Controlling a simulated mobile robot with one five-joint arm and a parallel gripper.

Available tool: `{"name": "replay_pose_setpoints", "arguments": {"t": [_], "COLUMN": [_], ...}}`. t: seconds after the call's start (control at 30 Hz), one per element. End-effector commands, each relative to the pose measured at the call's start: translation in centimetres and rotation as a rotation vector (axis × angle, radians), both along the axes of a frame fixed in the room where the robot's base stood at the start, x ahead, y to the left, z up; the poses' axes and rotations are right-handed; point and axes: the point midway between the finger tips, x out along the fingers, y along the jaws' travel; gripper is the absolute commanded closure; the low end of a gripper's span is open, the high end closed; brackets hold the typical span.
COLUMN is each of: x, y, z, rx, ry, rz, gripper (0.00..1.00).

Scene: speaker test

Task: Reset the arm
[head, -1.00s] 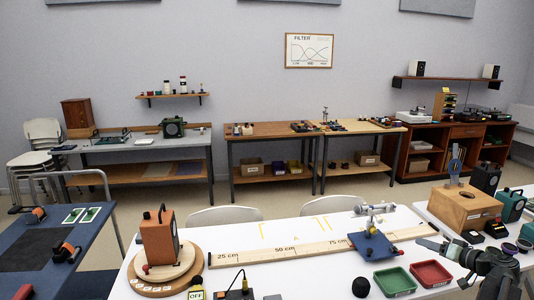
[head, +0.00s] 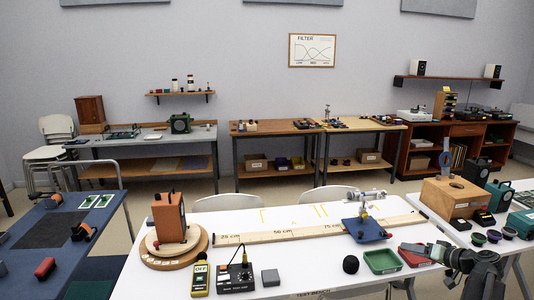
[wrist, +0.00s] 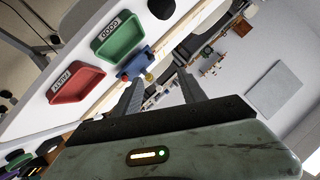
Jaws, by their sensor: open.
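My gripper (head: 425,250) is at the right front of the white table (head: 330,277), pointing left in the head view. In the wrist view my gripper (wrist: 157,92) shows two dark fingers apart, with nothing between them. In the head view it partly covers the red tray (head: 413,260). The green tray (head: 381,262) lies just left of it. In the wrist view the green tray (wrist: 116,38) reads "GOOD" and the red tray (wrist: 76,83) sits beside it, both empty. My arm is folded low at the right.
A blue stand (head: 366,231) with a metal clamp is behind the trays. A long wooden ruler (head: 300,235) crosses the table. An orange speaker box (head: 169,218) stands on a round turntable at left. A black ball (head: 350,264) and a black control box (head: 237,277) are at the front.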

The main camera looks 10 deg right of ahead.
Motion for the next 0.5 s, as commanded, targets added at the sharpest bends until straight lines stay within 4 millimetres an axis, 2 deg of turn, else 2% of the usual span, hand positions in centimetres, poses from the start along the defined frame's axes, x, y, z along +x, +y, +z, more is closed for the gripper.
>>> {"name": "replay_pose_setpoints", "arguments": {"t": [0.27, 0.37, 0.47, 0.5], "x": [3.6, 4.8, 5.6, 5.6], "y": [9.7, 15.0, 22.2, 25.5], "z": [-4.8, -7.3, -10.8, -12.3], "rx": [0.017, 0.015, -0.005, -0.021], "ry": [0.166, 0.261, 0.399, 0.466], "rz": [0.126, 0.187, 0.262, 0.295], "gripper": [0.51, 0.51, 0.51, 0.51]}}
